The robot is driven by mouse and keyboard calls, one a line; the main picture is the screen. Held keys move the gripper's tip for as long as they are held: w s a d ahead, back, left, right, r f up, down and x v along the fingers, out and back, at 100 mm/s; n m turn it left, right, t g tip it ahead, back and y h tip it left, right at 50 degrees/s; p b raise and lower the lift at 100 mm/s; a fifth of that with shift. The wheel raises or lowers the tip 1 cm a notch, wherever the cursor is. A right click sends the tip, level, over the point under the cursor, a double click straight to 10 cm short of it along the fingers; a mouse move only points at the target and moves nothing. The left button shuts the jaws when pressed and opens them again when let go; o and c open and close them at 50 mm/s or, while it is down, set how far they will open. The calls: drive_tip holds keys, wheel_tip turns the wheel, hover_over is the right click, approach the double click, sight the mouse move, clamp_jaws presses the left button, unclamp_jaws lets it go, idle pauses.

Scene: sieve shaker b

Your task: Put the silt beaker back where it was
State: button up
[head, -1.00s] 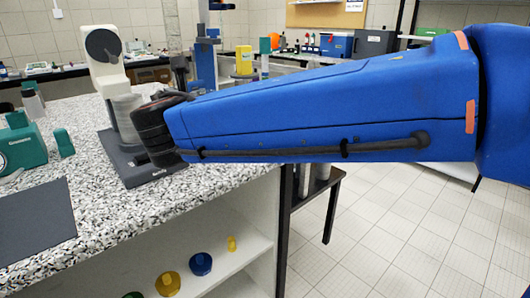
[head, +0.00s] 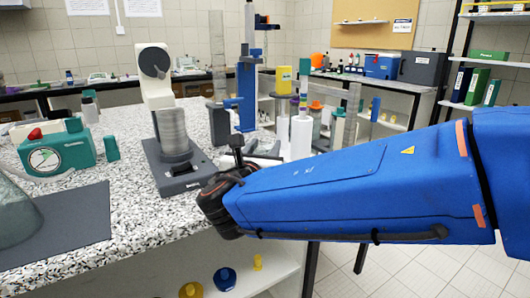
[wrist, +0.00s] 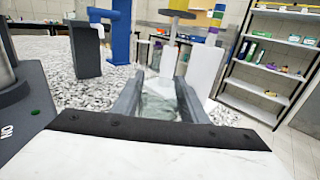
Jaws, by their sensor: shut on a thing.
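My gripper (wrist: 158,98) shows in the wrist view, its two grey jaws shut on a clear glass beaker (wrist: 158,108). What the beaker holds is hard to make out. It is seen from above, with the speckled worktop beyond it. In the head view my blue arm reaches in from the right, and its black wrist is at the worktop's front edge, right of the sieve shaker. The jaws and beaker are mostly hidden there. The sieve shaker (head: 183,178) carries a stack of grey sieves (head: 174,133). Its base also shows at the left of the wrist view (wrist: 28,112).
A dark mat (head: 75,225) with a glass flask (head: 14,212) lies at the left. A green gauge device (head: 55,155) stands behind it. A blue stand (head: 246,95) and a white bottle-like unit (head: 301,138) stand beyond my wrist. Coloured weights sit on the shelf below.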

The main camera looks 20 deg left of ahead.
drive_tip(key=shift+f, duration=0.65)
drive_tip(key=o, duration=1.1)
drive_tip(key=shift+f, duration=0.1)
drive_tip(key=s, duration=0.8)
drive_tip(key=s+d, duration=0.1)
drive_tip(key=s, duration=0.3)
drive_tip(key=shift+s+a, duration=0.1)
